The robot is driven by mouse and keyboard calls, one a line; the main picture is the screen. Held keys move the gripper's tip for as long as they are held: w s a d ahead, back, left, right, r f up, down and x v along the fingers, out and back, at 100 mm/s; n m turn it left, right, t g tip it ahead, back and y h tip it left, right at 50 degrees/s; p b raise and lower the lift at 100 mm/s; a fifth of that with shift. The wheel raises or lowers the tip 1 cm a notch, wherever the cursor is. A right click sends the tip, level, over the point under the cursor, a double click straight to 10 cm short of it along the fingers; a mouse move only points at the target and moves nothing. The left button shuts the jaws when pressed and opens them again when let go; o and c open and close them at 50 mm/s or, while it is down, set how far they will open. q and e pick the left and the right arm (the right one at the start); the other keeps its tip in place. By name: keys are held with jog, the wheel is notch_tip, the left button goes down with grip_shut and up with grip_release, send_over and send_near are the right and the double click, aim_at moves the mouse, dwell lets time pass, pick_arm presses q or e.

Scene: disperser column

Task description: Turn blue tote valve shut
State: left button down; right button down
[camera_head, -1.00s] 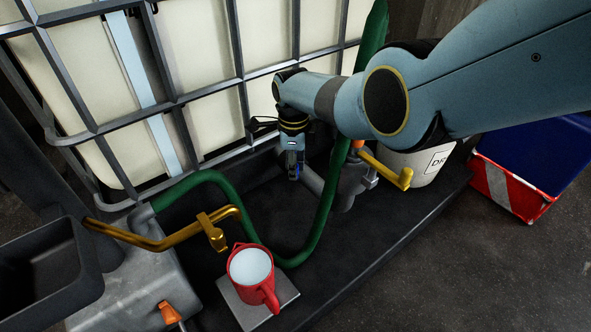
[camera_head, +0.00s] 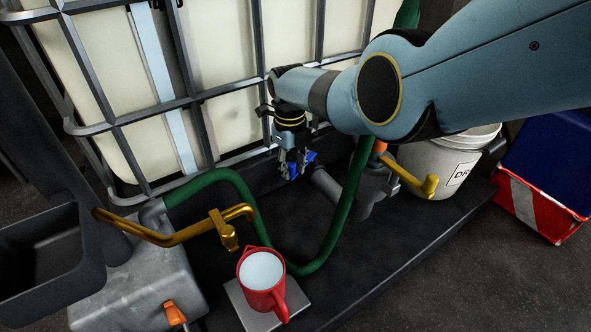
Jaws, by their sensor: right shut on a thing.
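The white tote (camera_head: 222,123) stands in its grey cage at the back. Its blue valve handle (camera_head: 309,157) shows at the foot of the tote, by a grey outlet pipe (camera_head: 324,184). My right gripper (camera_head: 292,168) points down at the handle and is shut on it. Blue shows beside and between the fingers, but the gripper hides most of the handle and the valve body. My left gripper is not in view.
A green hose (camera_head: 333,220) loops in front of the valve. A brass spout (camera_head: 176,237) reaches over near a filled red jug (camera_head: 262,275) on a grey plate.

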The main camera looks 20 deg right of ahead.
jog(key=shift+w+r, duration=0.1)
jog(key=shift+w, duration=0.15)
dwell(0.3)
jog(key=c, duration=1.1)
grip_release()
jog(key=shift+s, duration=0.1)
notch_tip(320, 180, up, 12)
jog(key=shift+f, duration=0.1)
jog(key=shift+a, duration=0.1)
